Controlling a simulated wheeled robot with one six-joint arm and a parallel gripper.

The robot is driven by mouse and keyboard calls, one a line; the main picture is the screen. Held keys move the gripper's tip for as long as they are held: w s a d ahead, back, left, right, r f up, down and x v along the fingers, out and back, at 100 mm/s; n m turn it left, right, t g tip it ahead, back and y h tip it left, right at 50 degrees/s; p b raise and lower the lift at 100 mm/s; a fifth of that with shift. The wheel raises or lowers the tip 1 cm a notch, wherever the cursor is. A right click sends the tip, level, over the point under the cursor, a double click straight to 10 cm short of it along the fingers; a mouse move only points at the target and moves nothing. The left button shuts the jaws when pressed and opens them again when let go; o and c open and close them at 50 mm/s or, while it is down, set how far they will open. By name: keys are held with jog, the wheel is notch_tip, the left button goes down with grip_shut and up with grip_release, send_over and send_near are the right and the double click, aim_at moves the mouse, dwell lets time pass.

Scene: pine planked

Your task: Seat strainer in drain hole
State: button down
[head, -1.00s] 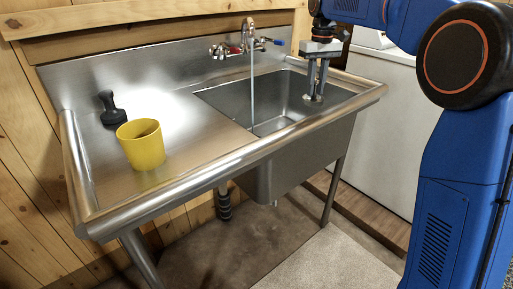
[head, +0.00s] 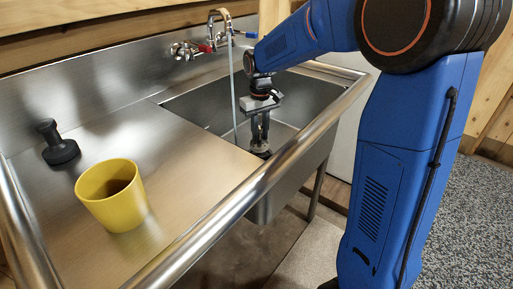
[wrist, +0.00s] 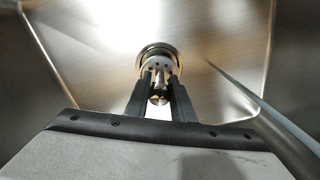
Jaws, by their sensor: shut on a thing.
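My gripper (head: 259,138) points down inside the steel sink basin (head: 300,98), and its fingers are shut on the strainer. In the wrist view the metal strainer (wrist: 160,64), with small holes around its side, shows between and just beyond the fingertips of my gripper (wrist: 160,82). A round metal ring (wrist: 158,46) shows around or behind the strainer's far edge. I cannot tell whether this is the drain hole's rim or how far the strainer is from it. In the head view the fingers and basin edge mostly hide the strainer and drain.
Water runs from the faucet (head: 220,16) in a thin stream (head: 234,95) left of my gripper; it crosses the right of the wrist view (wrist: 255,95). A yellow cup (head: 113,197) and a black-handled object (head: 58,145) stand on the drainboard (head: 165,150). The raised front rim (head: 290,155) borders the basin.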

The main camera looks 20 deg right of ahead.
aim_at(260, 143)
jog(key=shift+f, duration=2.75)
jog(key=shift+f, duration=0.1)
jog(key=c, duration=1.5)
grip_release()
notch_tip(260, 143, up, 12)
jog(key=shift+r, duration=0.15)
